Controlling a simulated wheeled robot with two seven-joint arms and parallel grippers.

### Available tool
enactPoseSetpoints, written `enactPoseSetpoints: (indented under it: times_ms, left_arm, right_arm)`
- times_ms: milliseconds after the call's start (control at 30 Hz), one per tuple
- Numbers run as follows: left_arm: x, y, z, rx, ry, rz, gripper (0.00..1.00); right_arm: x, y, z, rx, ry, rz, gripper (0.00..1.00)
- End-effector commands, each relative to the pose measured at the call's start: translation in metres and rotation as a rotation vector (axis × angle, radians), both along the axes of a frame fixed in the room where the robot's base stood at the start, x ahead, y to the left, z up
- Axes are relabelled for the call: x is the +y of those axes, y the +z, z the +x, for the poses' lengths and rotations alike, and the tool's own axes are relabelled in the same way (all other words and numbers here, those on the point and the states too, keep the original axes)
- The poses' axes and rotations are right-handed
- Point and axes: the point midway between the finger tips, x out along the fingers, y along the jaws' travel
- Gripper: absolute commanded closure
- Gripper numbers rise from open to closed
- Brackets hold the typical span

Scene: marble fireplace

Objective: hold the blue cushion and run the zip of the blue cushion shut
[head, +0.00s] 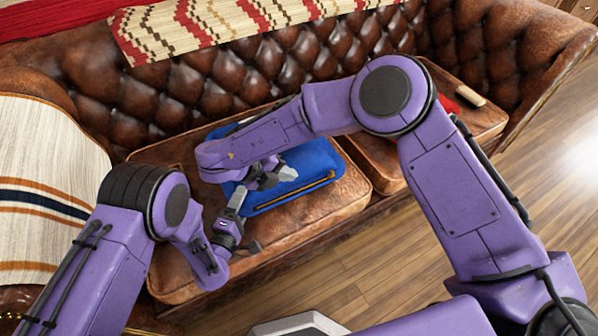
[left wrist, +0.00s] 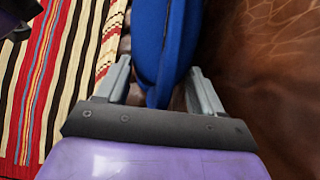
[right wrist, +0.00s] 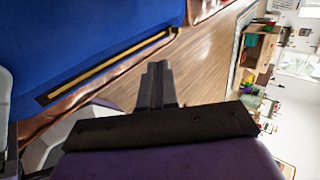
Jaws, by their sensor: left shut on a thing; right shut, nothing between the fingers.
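The blue cushion (head: 318,163) lies on the brown leather sofa seat, partly hidden under my right arm in the head view. Its zip (head: 300,191) is a gold-brown strip along the front edge; in the right wrist view the zip (right wrist: 110,68) runs as a slanted golden line. My right gripper (head: 283,173) is shut and empty, above the cushion near the zip.
The tufted sofa back (head: 300,70) rises behind, with a patterned throw (head: 200,25) over it. A striped blanket (head: 40,190) covers the left armrest. A red item (head: 447,104) lies on the right seat. Wooden floor (head: 400,260) is clear in front.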

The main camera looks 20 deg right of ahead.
Motion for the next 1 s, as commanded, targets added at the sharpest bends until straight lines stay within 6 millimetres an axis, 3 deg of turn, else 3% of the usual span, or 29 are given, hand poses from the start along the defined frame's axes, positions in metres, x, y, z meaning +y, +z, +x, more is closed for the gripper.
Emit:
enactPoseSetpoints:
  times_ms: [267,300,367,833,1000]
  left_arm:
    - [-0.001,0.000,-0.001,0.001,-0.003,-0.001,0.85]
    - [-0.001,0.000,-0.001,0.001,-0.004,-0.001,0.20]
    - [-0.001,0.000,-0.001,0.001,-0.003,-0.001,0.03]
    - [0.000,-0.001,-0.002,0.003,-0.003,0.001,0.03]
    - [0.013,-0.002,-0.024,0.009,-0.002,0.003,0.03]
  right_arm:
    - [0.002,0.002,-0.001,0.000,0.000,0.000,1.00]
    - [0.002,0.002,-0.001,0.000,0.000,0.000,1.00]
    - [0.002,0.002,-0.001,0.000,0.000,0.000,1.00]
    - [0.002,0.001,-0.001,0.000,0.000,0.000,1.00]
    - [0.002,0.001,-0.001,0.000,0.000,0.001,1.00]
